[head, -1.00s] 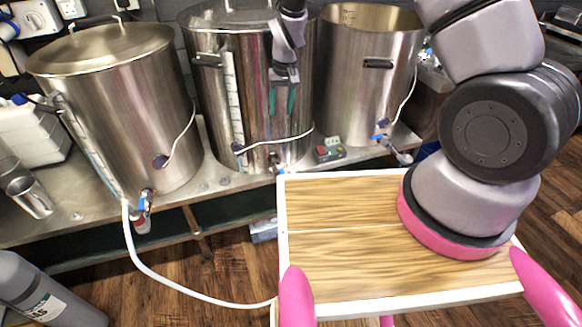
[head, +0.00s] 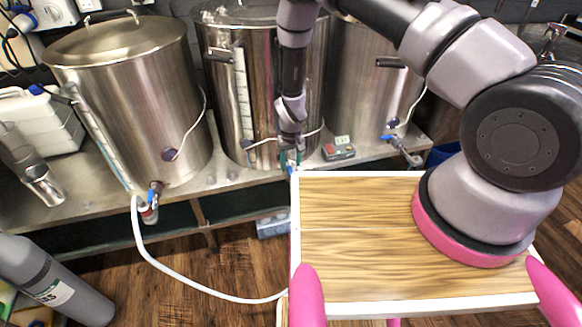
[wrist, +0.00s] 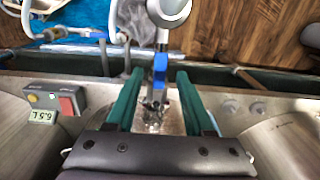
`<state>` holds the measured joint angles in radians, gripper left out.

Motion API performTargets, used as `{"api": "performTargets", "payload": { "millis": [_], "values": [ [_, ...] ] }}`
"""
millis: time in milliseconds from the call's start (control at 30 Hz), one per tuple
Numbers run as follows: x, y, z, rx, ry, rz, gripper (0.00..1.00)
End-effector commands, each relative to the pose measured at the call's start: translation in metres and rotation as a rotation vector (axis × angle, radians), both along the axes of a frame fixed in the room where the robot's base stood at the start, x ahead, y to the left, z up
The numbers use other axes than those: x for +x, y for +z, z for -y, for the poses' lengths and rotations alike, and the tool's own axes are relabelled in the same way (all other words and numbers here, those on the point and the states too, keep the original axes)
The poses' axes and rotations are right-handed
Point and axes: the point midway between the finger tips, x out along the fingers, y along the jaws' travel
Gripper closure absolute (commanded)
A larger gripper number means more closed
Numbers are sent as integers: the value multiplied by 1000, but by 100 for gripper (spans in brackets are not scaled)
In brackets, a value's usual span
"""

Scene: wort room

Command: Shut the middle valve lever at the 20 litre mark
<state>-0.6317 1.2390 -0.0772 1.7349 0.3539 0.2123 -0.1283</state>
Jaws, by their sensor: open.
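The middle steel kettle (head: 225,110) has a sight gauge (head: 243,90) with a scale on its front; its liquid level is too small to read. Its blue valve lever (wrist: 159,68) points away from the kettle, roughly in line with the valve body, in the wrist view. My gripper (wrist: 160,76) is open, with one teal finger on each side of the lever and a gap visible on both sides. In the head view my gripper (head: 291,146) is down at the middle valve and hides most of it.
A meter box (wrist: 55,103) beside the valve reads 6.5 L. The left kettle (head: 130,100) has its own valve and a white hose (head: 190,286). The right kettle (head: 365,95) has a blue-handled valve (head: 392,139). My wooden tray top stands in front of the bench.

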Motion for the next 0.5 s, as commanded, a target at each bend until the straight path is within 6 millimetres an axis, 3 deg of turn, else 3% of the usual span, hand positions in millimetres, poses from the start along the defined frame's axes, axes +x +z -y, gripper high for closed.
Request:
{"api": "performTargets", "payload": {
  "millis": [133,467,500],
  "values": [
    [0,-14,0,0,-1,-1,48],
    [0,-17,0,1,-1,0,48],
    [0,-17,0,1,-1,0,59]
  ]
}}
